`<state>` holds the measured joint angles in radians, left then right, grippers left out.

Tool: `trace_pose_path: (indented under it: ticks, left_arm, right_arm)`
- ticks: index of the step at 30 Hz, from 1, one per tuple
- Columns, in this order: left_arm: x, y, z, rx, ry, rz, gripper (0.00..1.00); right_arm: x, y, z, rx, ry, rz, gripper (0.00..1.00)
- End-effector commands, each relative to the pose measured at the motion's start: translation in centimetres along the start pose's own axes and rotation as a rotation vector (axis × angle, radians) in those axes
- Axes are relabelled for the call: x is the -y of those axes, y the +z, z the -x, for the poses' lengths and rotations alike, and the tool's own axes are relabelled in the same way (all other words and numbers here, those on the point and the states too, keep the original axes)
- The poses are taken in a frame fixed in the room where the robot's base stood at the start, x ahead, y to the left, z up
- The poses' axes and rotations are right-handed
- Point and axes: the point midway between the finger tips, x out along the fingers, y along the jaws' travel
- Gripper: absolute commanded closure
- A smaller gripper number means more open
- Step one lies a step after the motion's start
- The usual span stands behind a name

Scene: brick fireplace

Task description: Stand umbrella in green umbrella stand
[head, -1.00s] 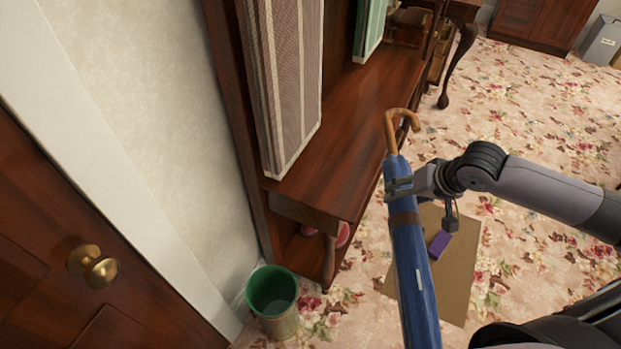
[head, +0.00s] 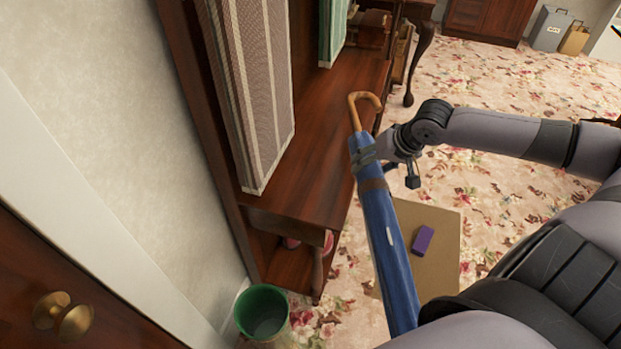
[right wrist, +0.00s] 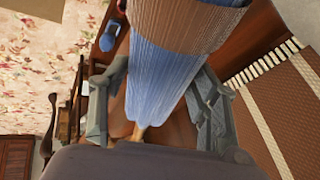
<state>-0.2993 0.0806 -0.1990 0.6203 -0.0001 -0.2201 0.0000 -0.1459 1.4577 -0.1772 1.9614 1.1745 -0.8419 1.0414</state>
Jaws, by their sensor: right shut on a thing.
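The blue umbrella (head: 381,231) has a curved wooden handle and a brown band. My right gripper (head: 366,160) is shut on it just below the handle. The umbrella is held tilted, handle up, its lower end hidden behind my arm in the head view. In the right wrist view the blue cloth (right wrist: 165,85) runs between both fingers. The green umbrella stand (head: 262,314) is on the floor at the bottom, left of the umbrella and apart from it. Its open top shows and its inside looks empty. My left gripper is not in view.
A dark wooden hall bench (head: 330,130) with hanging striped cloth (head: 250,90) stands between the wall and the umbrella. A door with a brass knob (head: 62,316) is at the lower left. A purple block (head: 423,240) lies on a tan mat (head: 440,215). Flowered carpet is open at upper right.

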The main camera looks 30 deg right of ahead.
Motion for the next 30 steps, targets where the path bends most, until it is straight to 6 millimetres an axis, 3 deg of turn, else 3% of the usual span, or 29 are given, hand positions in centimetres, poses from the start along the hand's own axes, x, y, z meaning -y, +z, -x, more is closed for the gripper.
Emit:
trace_pose_path:
  ticks: [3, 11, 25, 27, 30]
  left_arm:
    - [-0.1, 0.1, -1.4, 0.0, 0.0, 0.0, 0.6]
    - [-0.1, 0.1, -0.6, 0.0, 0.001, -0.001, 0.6]
    - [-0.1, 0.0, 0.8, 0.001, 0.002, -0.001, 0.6]
    - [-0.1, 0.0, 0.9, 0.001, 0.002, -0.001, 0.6]
    - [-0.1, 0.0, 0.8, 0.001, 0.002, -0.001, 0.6]
  right_arm:
    - [1.5, -0.2, -0.7, -0.003, -0.015, 0.004, 0.96]
    - [4.5, -1.2, -1.6, 0.0, -0.013, 0.003, 0.96]
    - [13.2, -3.5, -5.6, 0.001, -0.009, 0.004, 0.96]
    - [13.9, -3.7, -6.1, 0.003, -0.006, 0.005, 0.96]
    - [13.0, -3.0, -7.4, 0.005, 0.0, 0.005, 0.96]
